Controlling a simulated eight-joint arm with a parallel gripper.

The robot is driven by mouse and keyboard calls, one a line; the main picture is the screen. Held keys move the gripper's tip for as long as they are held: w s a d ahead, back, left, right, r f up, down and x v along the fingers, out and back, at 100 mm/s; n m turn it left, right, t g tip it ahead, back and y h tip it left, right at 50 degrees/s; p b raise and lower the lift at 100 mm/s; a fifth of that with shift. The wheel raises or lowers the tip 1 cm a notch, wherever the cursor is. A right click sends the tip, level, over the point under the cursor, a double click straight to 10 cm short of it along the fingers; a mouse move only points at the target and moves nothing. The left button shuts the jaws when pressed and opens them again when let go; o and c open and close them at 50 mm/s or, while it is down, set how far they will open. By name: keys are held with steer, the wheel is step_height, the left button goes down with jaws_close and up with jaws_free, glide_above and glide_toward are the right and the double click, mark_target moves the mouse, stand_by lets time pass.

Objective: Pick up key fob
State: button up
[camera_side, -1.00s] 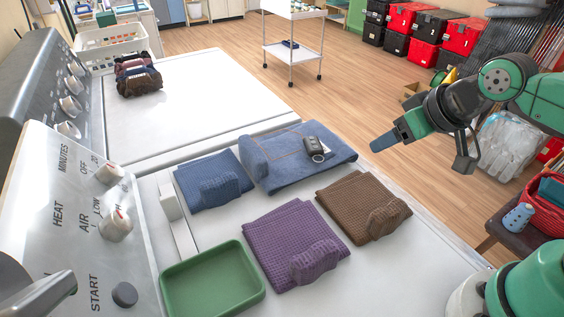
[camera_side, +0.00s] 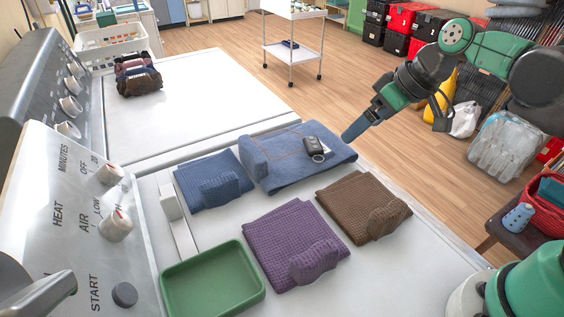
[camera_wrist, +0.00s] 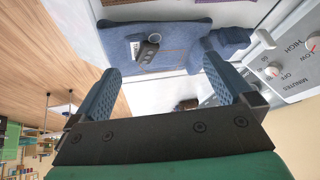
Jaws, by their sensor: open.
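The key fob (camera_side: 313,144) is black with a metal ring and lies on the folded denim cloth (camera_side: 283,173) at the back of the near white machine top. In the wrist view the key fob (camera_wrist: 148,51) lies on the denim, ahead of my fingers and left of centre, with its ring at the far end. My gripper (camera_side: 350,135) is above and to the right of the denim cloth, apart from the fob. In the wrist view my gripper (camera_wrist: 160,80) has its two blue fingers spread wide with nothing between them.
Blue (camera_side: 212,168), purple (camera_side: 283,240) and brown (camera_side: 350,195) folded cloths lie around the denim. A green tray (camera_side: 212,284) sits at the front left. A control panel with knobs (camera_side: 70,200) stands at left. The second machine top (camera_side: 200,95) behind is mostly clear.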

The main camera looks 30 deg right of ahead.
steer(key=w+d+f+n+y, duration=0.1)
steer(key=w+f+n+y, duration=0.2)
steer(key=w+n+y, duration=0.3)
steer(key=n+y, duration=0.3)
steer(key=n, duration=0.2)
glide_toward(312, 143)
steer(key=shift+w+a+f+g, duration=0.2)
steer(key=shift+w+a+f, duration=0.15)
steer(key=shift+a, duration=0.25)
steer(key=shift+w+a+f+g, duration=0.2)
steer(key=shift+w+a+f, duration=0.1)
steer(key=shift+a, duration=0.3)
steer(key=shift+d+f+y, duration=0.1)
steer(key=shift+f+y, duration=0.1)
steer(key=shift+y, duration=0.2)
steer(key=shift+x, duration=2.8)
steer(key=c, duration=1.1)
steer(key=shift+c, duration=0.2)
